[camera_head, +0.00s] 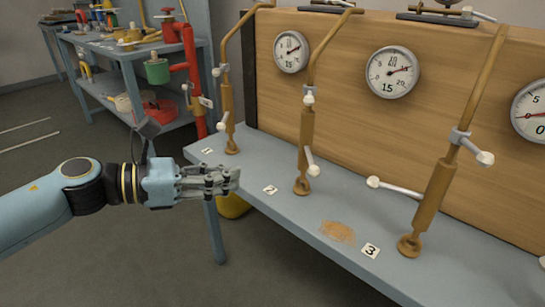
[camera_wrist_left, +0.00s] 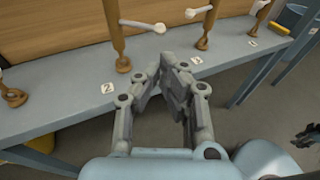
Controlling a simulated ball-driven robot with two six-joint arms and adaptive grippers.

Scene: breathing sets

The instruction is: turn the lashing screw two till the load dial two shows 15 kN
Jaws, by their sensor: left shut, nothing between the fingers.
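Lashing screw two (camera_head: 304,150) is a brown upright turnbuckle on the bench, beside the tag marked 2 (camera_head: 270,190). A white-tipped handle hangs low on its body, and another white knob sits higher up. It also shows in the left wrist view (camera_wrist_left: 119,40).
Screw one (camera_head: 229,105) stands left and screw three (camera_head: 430,200) right, each with a side handle. Other dials (camera_head: 290,51) hang on the wooden board. A cluttered workbench (camera_head: 125,50) stands behind. Dark fingers, likely my right gripper (camera_wrist_left: 306,136), show at the wrist view's right edge.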

